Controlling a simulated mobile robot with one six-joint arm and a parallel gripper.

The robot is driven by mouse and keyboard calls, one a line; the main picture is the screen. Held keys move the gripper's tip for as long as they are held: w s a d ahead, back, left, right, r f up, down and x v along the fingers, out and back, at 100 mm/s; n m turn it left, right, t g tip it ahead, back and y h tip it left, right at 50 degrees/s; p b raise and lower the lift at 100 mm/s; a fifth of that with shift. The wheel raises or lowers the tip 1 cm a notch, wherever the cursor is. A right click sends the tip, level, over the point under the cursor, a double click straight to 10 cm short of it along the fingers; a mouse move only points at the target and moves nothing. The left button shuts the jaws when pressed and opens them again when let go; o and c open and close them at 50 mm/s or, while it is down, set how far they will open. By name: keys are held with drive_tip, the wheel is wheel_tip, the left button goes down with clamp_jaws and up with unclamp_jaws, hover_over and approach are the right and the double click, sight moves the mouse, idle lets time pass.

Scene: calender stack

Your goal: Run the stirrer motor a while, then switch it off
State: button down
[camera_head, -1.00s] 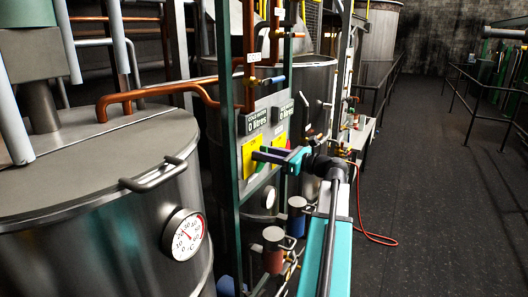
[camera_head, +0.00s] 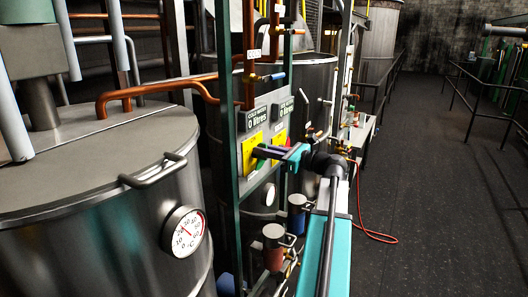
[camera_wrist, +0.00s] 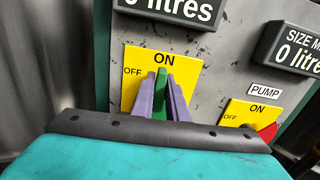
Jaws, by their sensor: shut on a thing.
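A yellow ON/OFF switch plate (camera_wrist: 133,68) is on the grey control panel (camera_wrist: 220,75), and it also shows in the head view (camera_head: 248,160). Its green handle (camera_wrist: 160,84) stands up and points at the ON mark. My gripper (camera_wrist: 162,98), with two purple fingers, is shut on this handle, one finger on each side. In the head view my gripper (camera_head: 266,152) reaches left to the panel. Any name label of this switch is hidden, so I cannot read whether it is the stirrer's. The handle's lower part is hidden by the fingers and gripper body.
To the right is a second yellow switch labelled PUMP (camera_wrist: 257,112), with a red handle (camera_wrist: 268,131) turned to the right. Displays above read "0 litres". A green frame post (camera_head: 229,150) and a steel tank (camera_head: 95,215) stand left. The dark floor (camera_head: 440,210) at right is clear.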

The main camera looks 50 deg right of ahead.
drive_tip(key=n+b, duration=0.2)
drive_tip(key=a+n+b, duration=0.1)
drive_tip(key=n+b, duration=0.1)
drive_tip(key=n, duration=0.1)
drive_tip(key=f+n+b, duration=0.1)
drive_tip(key=n+b, duration=0.2)
drive_tip(key=shift+s+a+f, duration=0.1)
drive_tip(key=shift+s+a, duration=0.1)
drive_tip(key=shift+a, duration=0.1)
drive_tip(key=n+b, duration=0.3)
drive_tip(key=f+n+b, duration=0.1)
drive_tip(key=n, duration=0.1)
drive_tip(key=shift+a, duration=0.25)
drive_tip(key=n+b, duration=0.4)
drive_tip(key=shift+a+f, duration=0.1)
drive_tip(key=shift+f, duration=0.1)
drive_tip(key=shift+s+n, duration=0.1)
drive_tip(key=shift+n, duration=0.2)
drive_tip(key=c, duration=1.7)
unclamp_jaws()
drive_tip(key=shift+c, duration=0.2)
